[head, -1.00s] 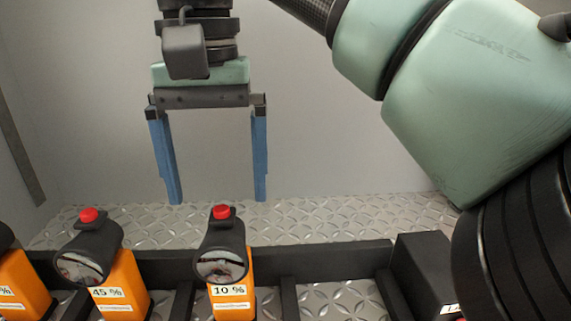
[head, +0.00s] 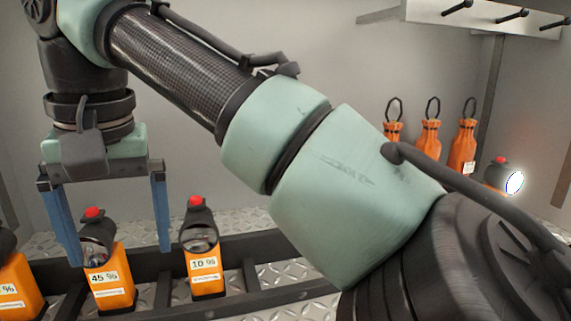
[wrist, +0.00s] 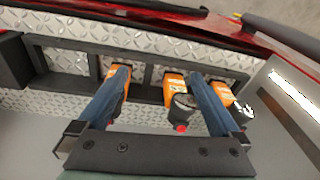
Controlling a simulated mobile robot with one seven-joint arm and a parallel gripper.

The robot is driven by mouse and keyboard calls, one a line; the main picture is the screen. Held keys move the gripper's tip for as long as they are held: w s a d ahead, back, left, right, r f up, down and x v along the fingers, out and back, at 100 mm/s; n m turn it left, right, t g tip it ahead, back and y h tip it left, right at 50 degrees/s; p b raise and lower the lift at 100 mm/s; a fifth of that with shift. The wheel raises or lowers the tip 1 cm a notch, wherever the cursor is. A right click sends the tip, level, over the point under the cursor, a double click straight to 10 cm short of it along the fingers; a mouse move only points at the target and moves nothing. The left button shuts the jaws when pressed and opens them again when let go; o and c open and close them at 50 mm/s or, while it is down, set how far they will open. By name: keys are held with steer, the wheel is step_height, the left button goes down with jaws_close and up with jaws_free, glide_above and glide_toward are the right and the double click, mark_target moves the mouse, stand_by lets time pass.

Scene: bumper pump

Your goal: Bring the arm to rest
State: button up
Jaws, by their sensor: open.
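My gripper (head: 120,252) hangs fingers down at the left of the head view, with its two blue fingers wide apart and nothing between them that I can see held. In that view the fingers overlap the rack area around the orange 45 % bottle (head: 108,285); I cannot tell the exact depth. The orange 10 % bottle (head: 205,270) stands to the right of the fingers. In the wrist view my gripper (wrist: 160,76) is open, and an orange bottle (wrist: 174,88) with a dark head and red button shows between the fingers. My arm crosses the head view from upper left to lower right.
A black rack (head: 262,245) holds the bottles on a diamond-plate floor. Another orange bottle (head: 18,285) is at the far left. Several orange bottles with loop tops (head: 463,148) stand at the back right, near a lit dark-headed bottle (head: 498,172). Pegs (head: 512,16) are above.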

steer(key=w+a+r+n+t+y, duration=0.1)
steer(key=a+n+t+y, duration=0.15)
steer(key=a, duration=0.25)
steer(key=w+a+r+n+t+y, duration=0.1)
steer(key=w+a+y, duration=0.1)
steer(key=a+y, duration=0.3)
step_height(320, 180, up, 10)
steer(key=a+f+n+t+y, duration=0.1)
steer(key=t+y, duration=0.3)
steer(key=t, duration=0.1)
steer(key=d+r+m+t, duration=0.3)
steer(key=d+r+t, duration=0.6)
steer(key=d, duration=0.4)
steer(key=s+d+m+t+h, duration=0.3)
steer(key=d+h, duration=0.3)
steer(key=d, duration=0.2)
steer(key=s+d+m+t+h, duration=0.3)
steer(key=s+d+t+h, duration=0.2)
steer(key=d, duration=0.3)
steer(key=shift+t+h, duration=0.35)
steer(key=shift+h, duration=0.5)
steer(key=shift+s+a+f, duration=0.1)
